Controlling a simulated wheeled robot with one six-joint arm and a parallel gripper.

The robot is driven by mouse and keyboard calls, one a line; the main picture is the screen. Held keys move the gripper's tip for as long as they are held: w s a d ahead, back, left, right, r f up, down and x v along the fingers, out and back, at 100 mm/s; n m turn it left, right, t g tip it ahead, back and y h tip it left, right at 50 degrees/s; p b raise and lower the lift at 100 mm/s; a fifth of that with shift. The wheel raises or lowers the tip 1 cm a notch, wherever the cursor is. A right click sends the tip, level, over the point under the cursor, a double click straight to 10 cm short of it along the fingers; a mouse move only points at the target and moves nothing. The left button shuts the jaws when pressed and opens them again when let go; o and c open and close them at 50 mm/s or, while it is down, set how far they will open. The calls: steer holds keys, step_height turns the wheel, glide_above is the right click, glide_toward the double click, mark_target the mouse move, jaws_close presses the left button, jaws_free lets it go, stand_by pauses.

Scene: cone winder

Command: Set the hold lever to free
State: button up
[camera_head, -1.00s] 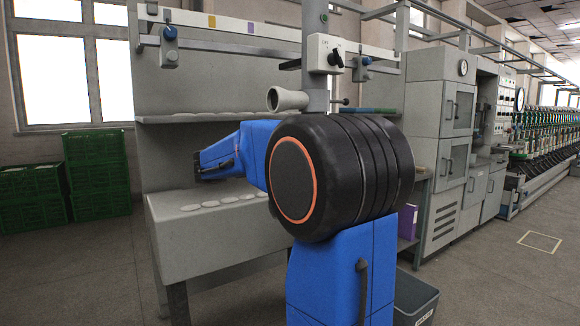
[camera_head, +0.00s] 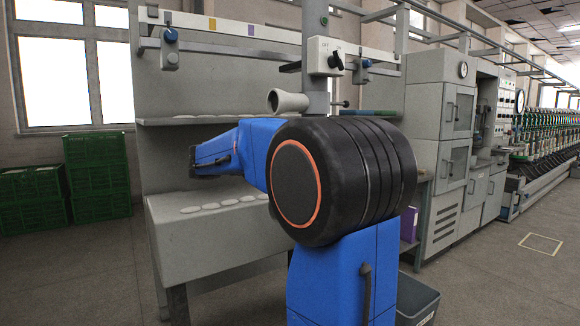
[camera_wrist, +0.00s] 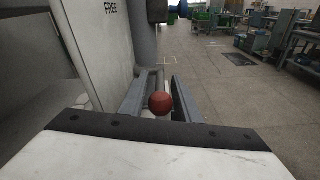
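A round red knob (camera_wrist: 160,103), which looks like the end of the hold lever, shows in the middle of the wrist view. The lever's shaft is mostly hidden behind it. A pale panel (camera_wrist: 95,45) at the upper left carries the word FREE. My gripper (camera_wrist: 160,76) has its two grey fingers apart, one on each side of the knob in the picture. I see a gap on both sides, and cannot tell how deep the knob sits between them. In the head view my arm hides the gripper and the knob.
A grey post carries a switch box (camera_head: 327,56) and a pale tube (camera_head: 287,101) above my arm. A grey bench (camera_head: 185,235) with pale discs stands behind it. Green crates (camera_head: 95,178) are stacked at left. Open floor (camera_head: 490,270) lies to the right.

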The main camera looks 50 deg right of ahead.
steer(key=v, duration=1.6)
steer(key=shift+s+r, duration=0.1)
steer(key=shift+c, duration=0.3)
